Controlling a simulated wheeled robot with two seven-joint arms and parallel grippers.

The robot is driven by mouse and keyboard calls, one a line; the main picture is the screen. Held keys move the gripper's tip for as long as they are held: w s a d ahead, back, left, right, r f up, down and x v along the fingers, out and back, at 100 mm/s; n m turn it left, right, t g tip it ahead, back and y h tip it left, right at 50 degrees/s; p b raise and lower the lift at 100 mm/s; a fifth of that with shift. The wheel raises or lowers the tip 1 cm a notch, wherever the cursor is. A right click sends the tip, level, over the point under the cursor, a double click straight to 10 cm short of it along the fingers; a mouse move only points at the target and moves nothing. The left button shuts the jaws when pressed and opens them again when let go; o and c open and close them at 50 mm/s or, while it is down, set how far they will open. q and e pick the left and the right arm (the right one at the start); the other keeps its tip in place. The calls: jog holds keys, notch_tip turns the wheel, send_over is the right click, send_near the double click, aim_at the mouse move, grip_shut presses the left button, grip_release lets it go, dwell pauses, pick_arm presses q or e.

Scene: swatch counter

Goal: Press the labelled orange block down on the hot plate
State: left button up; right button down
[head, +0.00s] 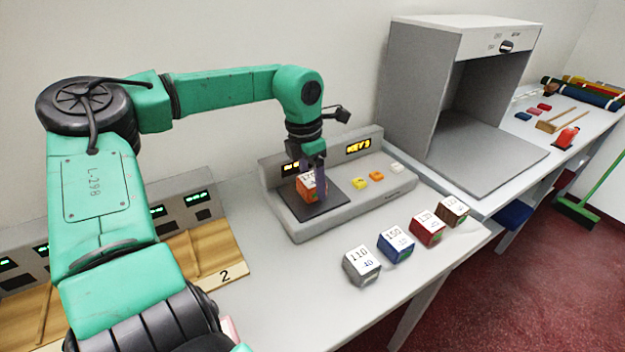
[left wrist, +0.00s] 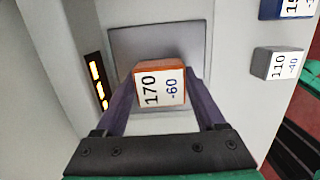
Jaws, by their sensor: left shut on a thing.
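The orange block (left wrist: 159,84) shows a white label reading 170 and -60 in the left wrist view. In the head view the orange block (head: 305,189) is partly hidden by the gripper. My left gripper (head: 313,180) is shut on it, with the dark fingers at its two sides in the left wrist view (left wrist: 161,93). The block is over the dark square hot plate (head: 327,203), which also shows in the left wrist view (left wrist: 128,43). I cannot tell whether the block touches the plate. My right gripper is not in view.
The plate's grey console (head: 298,231) has lit displays and yellow, orange and white buttons. Grey (head: 361,265), blue (head: 395,244), red (head: 427,227) and brown (head: 453,210) labelled blocks stand in a row in front. A grey booth (head: 420,100) stands at the back right.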

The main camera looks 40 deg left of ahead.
pick_arm(q)
jog(key=shift+r+p, duration=2.7)
jog(key=shift+r, duration=0.9)
jog(key=shift+f, duration=0.1)
